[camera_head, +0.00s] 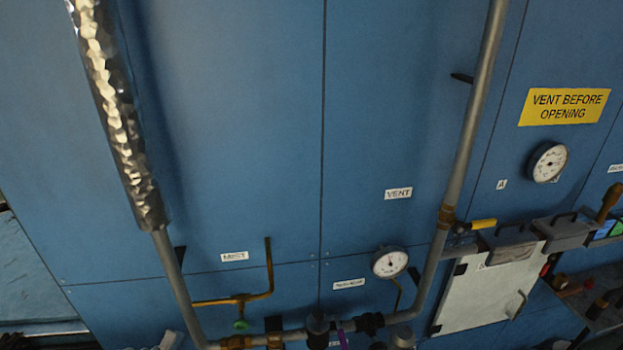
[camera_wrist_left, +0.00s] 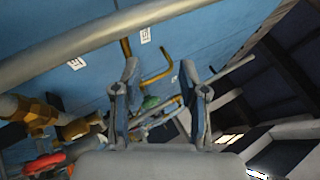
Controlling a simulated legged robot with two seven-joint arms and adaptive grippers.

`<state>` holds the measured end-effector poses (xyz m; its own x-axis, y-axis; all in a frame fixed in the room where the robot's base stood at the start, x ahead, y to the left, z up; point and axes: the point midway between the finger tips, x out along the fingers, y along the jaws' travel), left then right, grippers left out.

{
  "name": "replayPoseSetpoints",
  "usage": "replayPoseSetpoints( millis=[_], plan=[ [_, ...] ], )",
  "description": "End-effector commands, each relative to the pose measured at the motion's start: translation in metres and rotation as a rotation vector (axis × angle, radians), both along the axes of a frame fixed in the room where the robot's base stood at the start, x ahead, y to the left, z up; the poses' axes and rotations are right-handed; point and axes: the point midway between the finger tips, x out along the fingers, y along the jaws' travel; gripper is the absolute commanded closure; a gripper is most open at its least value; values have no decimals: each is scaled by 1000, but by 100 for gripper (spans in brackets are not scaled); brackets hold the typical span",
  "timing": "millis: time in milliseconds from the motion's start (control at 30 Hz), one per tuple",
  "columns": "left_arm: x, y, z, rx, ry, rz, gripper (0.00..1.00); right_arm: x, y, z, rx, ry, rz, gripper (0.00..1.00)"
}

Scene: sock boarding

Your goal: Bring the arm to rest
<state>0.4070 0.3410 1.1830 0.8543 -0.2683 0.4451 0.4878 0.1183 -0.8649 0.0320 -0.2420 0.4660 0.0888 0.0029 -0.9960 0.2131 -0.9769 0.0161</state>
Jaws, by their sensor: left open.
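My left gripper (camera_wrist_left: 163,95) shows in the left wrist view with its two fingers apart. No object shows held between them. Behind the fingers are a blue panel, a bent brass pipe (camera_wrist_left: 155,77) and a green knob (camera_wrist_left: 151,102); I cannot tell how far off these are. In the head view I cannot clearly make out the left gripper among the parts at the bottom edge. My right gripper shows in neither view.
A blue panelled wall (camera_head: 240,120) fills the head view. A grey pipe (camera_head: 470,120), a foil-wrapped pipe (camera_head: 115,110) and gauges (camera_head: 548,162) run along it. A white hatch (camera_head: 487,288) is at lower right. In the wrist view a thick pipe (camera_wrist_left: 110,35) crosses the top and brass fittings (camera_wrist_left: 38,112) crowd the left.

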Motion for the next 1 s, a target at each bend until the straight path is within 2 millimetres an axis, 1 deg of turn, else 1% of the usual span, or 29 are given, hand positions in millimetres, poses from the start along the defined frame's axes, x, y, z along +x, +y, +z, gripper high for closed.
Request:
replayPoseSetpoints(
  millis=[33, 67, 100, 167, 200, 233, 267, 300, 367, 400, 467, 500, 600, 700, 767, 800, 867, 900, 1000],
  plan=[
    [6, 5, -18, -148, 100, 48, 57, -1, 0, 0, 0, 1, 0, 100],
    [9, 8, -30, -241, 165, 80, 57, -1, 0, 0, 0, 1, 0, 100],
    [12, 12, -48, -360, 250, 121, 57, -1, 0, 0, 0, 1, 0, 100],
    [12, 14, -77, -524, 373, 180, 57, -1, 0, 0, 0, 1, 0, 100],
    [9, 13, -99, -632, 459, 220, 57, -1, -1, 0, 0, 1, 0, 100],
    [5, 11, -115, -713, 525, 251, 57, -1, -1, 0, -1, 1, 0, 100],
    [0, 7, -133, -794, 594, 285, 57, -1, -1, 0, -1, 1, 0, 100],
    [-8, 0, -157, -899, 689, 332, 57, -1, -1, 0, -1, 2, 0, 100],
    [-25, -13, -189, -1038, 824, 402, 57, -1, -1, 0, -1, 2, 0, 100],
    [-37, -23, -207, -1116, 904, 445, 57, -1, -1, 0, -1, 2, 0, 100],
    [-55, -38, -229, -1211, 1011, 505, 57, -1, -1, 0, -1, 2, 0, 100],
    [-68, -47, -241, -1263, 1078, 544, 57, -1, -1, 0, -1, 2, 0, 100],
    [-98, -71, -264, -1366, 1224, 634, 57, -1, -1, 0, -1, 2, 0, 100],
    [-127, -92, -278, -1438, 1349, 718, 57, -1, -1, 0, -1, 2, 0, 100],
    [-144, -105, -285, -1472, 1421, 766, 57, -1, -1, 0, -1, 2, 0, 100],
    [-155, -112, -288, -1492, 1466, 801, 57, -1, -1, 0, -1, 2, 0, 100],
    [-172, -124, -292, -1516, 1534, 849, 57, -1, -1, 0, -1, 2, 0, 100],
    [-183, -131, -293, -1529, 1578, 883, 57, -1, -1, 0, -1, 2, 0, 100],
    [-174, -130, -330, -1520, 1581, 897, 57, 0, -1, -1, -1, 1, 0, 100]
  ],
)
